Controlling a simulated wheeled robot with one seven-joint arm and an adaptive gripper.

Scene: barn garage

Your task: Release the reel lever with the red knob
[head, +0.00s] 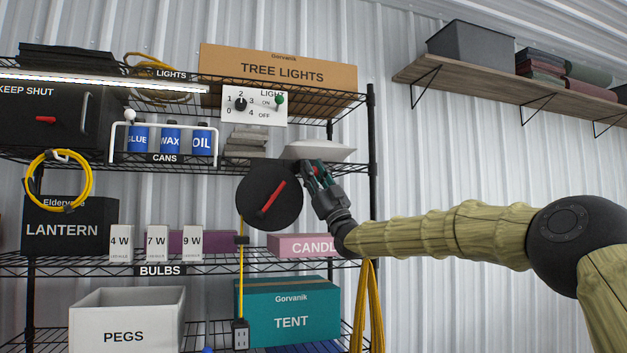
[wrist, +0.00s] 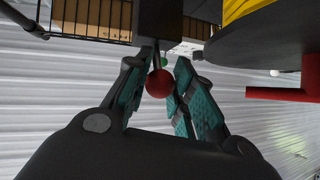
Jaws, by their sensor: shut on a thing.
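The black cord reel (head: 258,187) hangs at the shelf's front, with a red bar (head: 271,200) across its face. Its dark side and red bar also show at the right of the wrist view (wrist: 265,40). The red knob (wrist: 160,84) sits on a thin lever (wrist: 156,58) below a dark block (wrist: 158,20). My gripper (head: 314,176) is at the reel's right side. In the wrist view, my gripper (wrist: 163,75) has its fingers on both sides of the knob and is shut on it. The finger contact is partly hidden.
A yellow cord (head: 241,270) hangs from the reel to an outlet box (head: 240,334). A white shade-like object (head: 318,151) is just above my gripper. The shelf post (head: 372,150) stands close by. The wall to the right is open below a wooden shelf (head: 480,62).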

